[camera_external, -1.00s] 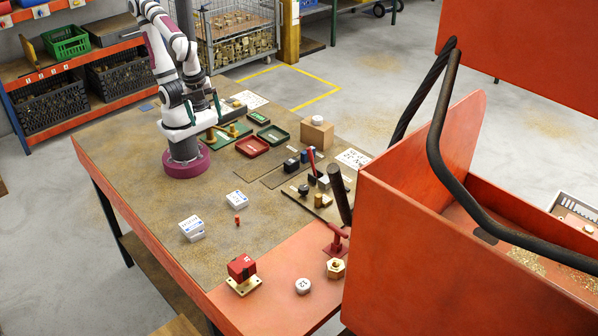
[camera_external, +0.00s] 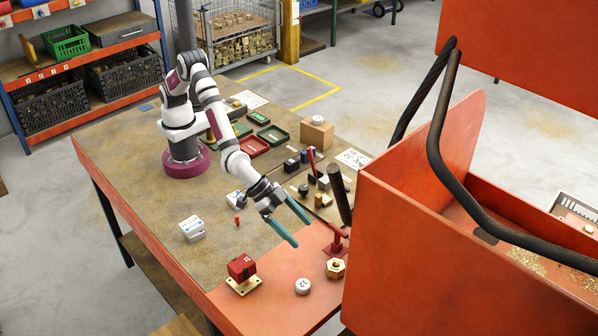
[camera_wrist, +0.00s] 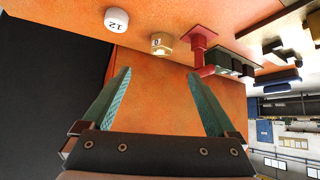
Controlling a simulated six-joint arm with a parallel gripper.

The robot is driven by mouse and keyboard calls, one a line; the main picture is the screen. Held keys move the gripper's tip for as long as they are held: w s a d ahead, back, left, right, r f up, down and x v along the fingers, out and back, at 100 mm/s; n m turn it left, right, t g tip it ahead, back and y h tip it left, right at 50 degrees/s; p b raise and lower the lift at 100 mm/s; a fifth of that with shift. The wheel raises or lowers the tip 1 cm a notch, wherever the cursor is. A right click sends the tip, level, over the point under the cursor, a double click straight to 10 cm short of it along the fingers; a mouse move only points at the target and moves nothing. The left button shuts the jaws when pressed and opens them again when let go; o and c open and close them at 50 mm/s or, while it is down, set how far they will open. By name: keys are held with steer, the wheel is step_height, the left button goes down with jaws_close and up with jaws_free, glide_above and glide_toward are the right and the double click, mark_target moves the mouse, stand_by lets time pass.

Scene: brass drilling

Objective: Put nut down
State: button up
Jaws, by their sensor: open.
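The brass hex nut (camera_external: 336,268) sits on the orange end of the table, at the front right of the external view. In the wrist view the nut (camera_wrist: 161,43) shows beyond the fingertips, near the middle of the upper part. My gripper (camera_external: 302,233) is open, with its two green fingers spread and nothing between them. It hangs above the table, up and left of the nut in the external view, and apart from it. In the wrist view my gripper (camera_wrist: 158,73) shows both fingers wide apart.
A red fixture (camera_external: 335,240) stands just behind the nut. A white round piece (camera_external: 303,286) marked 12 and a red block on a brass plate (camera_external: 243,275) lie to its left. A tall orange container (camera_external: 430,230) closes off the right side. Several small parts lie behind.

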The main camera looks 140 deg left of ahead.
mark_target(335, 265)
steer(key=x, duration=1.5)
steer(key=shift+w+a+r, duration=0.1)
steer(key=shift+w+a, duration=0.05)
steer(key=shift+a, duration=0.05)
jaws_close()
steer(key=shift+r, duration=0.1)
